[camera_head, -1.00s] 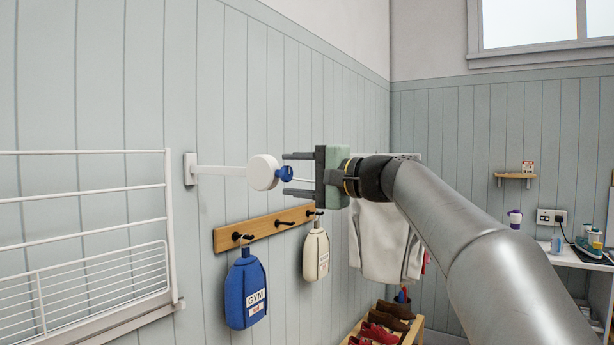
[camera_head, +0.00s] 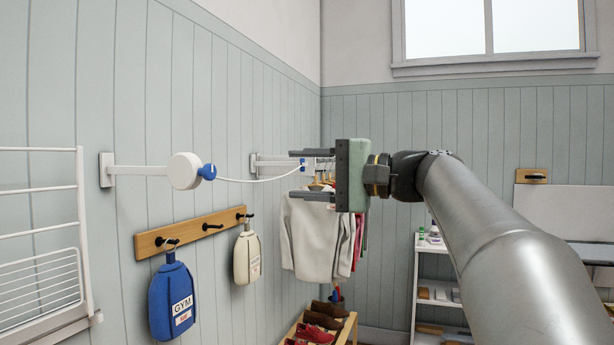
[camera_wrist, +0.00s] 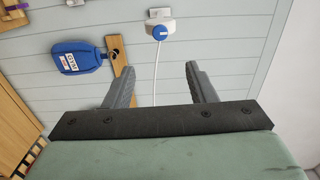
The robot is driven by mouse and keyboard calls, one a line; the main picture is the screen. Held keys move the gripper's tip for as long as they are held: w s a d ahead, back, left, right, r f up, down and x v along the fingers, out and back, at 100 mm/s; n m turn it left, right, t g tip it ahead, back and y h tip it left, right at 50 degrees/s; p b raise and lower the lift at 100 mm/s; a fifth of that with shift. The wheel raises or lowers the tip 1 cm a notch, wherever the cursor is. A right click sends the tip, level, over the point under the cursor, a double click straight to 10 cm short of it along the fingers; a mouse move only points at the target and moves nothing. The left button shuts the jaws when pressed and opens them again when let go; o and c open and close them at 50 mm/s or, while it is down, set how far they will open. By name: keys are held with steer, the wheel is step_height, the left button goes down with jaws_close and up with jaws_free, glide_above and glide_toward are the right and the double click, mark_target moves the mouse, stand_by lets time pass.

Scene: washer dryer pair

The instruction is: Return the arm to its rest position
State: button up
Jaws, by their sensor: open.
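My gripper (camera_head: 293,174) is open, its two fingers pointing left in the head view. In the wrist view the two fingers (camera_wrist: 160,70) stand apart with nothing gripped between them. A white round reel (camera_head: 184,171) with a blue knob (camera_head: 208,172) sits on a wall arm. A thin white cord (camera_head: 255,179) runs from it to a small blue end piece (camera_head: 302,162) at a white wall bracket (camera_head: 268,166). In the picture that end lies between my fingers; whether it touches the bracket is hard to tell. My arm reaches in from the lower right.
A peg rail (camera_head: 190,231) holds a blue gym bag (camera_head: 172,297) and a cream bottle-shaped bag (camera_head: 247,257). A white rack (camera_head: 40,275) juts out at left. Hung clothes (camera_head: 315,238) and a shoe rack (camera_head: 345,326) are behind my gripper. A white shelf (camera_head: 415,285) stands further right.

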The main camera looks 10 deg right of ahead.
steer(key=shift+d, duration=0.1)
steer(key=s+a+f+g+h+p, duration=0.2)
steer(key=f+h+p, duration=0.1)
steer(key=f, duration=0.7)
steer(key=s+a+f+g+h+p, duration=0.2)
steer(key=f+h+p, duration=0.1)
steer(key=f, duration=0.6)
steer(key=s+d+f+n+g+h+p, duration=0.2)
steer(key=s+f+n+h+p, duration=0.1)
steer(key=s+f, duration=0.7)
steer(key=s+d+f+n+g+h+p, duration=0.2)
steer(key=s+f+n+g+h+p, duration=0.1)
steer(key=s+f, duration=0.7)
steer(key=n+h, duration=0.1)
steer(key=h, duration=0.1)
steer(key=shift+s+f+g+h, duration=0.2)
steer(key=shift+s+g+h, duration=0.1)
steer(key=shift+h, duration=0.1)
steer(key=shift+d, duration=0.2)
